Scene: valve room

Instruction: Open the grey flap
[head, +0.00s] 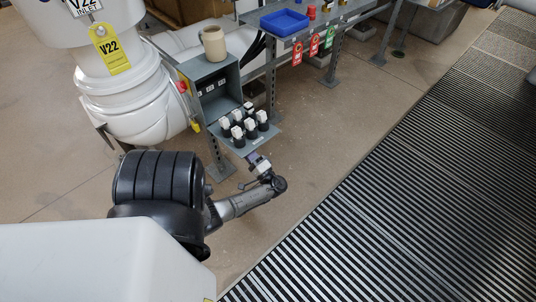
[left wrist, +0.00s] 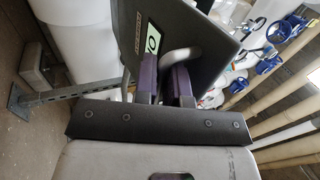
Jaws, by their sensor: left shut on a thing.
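The grey flap (head: 268,137) is the front of a grey box (head: 207,74) on a stand, in the head view. It is folded down and out from the box, so the inside of the box shows. Several black pieces with white tops (head: 250,124) sit on its upper face. My left gripper (head: 257,160) is at the flap's front edge. In the left wrist view, its purple fingers (left wrist: 168,82) are shut on a curved metal handle (left wrist: 196,55) on the flap's dark face (left wrist: 190,27), beside a pale label. My right gripper is out of view.
A beige cup (head: 213,43) stands on the box. A large white valve body (head: 135,95) with a yellow V22 tag is at its left. A bench with a blue tray (head: 284,22) and hanging tags stands behind. The floor right of my arm is clear, with striped grating (head: 410,190).

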